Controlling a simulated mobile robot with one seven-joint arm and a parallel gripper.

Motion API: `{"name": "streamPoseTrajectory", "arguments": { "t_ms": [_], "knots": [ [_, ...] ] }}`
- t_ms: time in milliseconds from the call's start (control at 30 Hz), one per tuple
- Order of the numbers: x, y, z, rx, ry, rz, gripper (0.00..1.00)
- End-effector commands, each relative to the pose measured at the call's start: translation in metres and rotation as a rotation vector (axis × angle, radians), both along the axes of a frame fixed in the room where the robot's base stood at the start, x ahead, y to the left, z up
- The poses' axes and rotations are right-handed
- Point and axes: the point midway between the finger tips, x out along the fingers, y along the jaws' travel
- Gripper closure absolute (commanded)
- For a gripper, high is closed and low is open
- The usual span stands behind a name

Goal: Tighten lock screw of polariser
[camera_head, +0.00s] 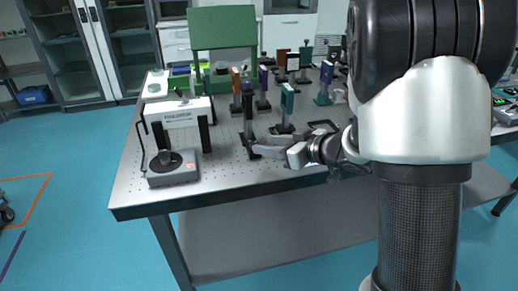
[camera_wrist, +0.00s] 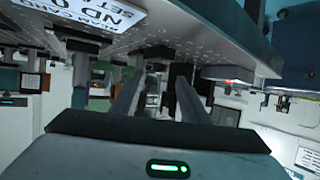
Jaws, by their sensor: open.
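A dark post-mounted optic (camera_head: 248,105) stands upright near the front edge of the optical table (camera_head: 225,175); I cannot tell for sure that it is the polariser. My gripper (camera_head: 256,148) is low over the table beside this post's base, reaching in from the right. Touching or apart cannot be told. In the wrist view the table shows upside down at the top, and the two fingers of my gripper (camera_wrist: 158,84) are spread apart. A dark upright part (camera_wrist: 180,76) shows just behind the right finger. No lock screw can be made out.
A joystick box (camera_head: 172,170) and a white instrument (camera_head: 180,115) stand at the left. Several other post-mounted optics, including a teal one (camera_head: 287,100), stand behind and right of my gripper. A green board (camera_head: 222,28) rises at the back. The front left-centre of the table is clear.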

Motion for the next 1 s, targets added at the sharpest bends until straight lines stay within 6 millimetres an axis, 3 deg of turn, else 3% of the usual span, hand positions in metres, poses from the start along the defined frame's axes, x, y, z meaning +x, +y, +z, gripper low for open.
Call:
{"name": "streamPoseTrajectory", "arguments": {
  "t_ms": [100, 300, 633, 667, 900, 1000],
  "knots": [
    [0.013, 0.016, -0.011, -0.001, 0.001, 0.003, 0.59],
    [0.025, 0.029, -0.017, -0.001, 0.000, 0.001, 0.59],
    [0.028, 0.031, -0.017, 0.000, 0.000, 0.000, 0.59],
    [0.028, 0.031, -0.017, 0.000, 0.000, 0.000, 0.61],
    [0.028, 0.031, -0.017, 0.000, 0.000, 0.000, 1.00],
    [0.028, 0.031, -0.017, 0.001, 0.001, 0.002, 1.00]
  ]
}}
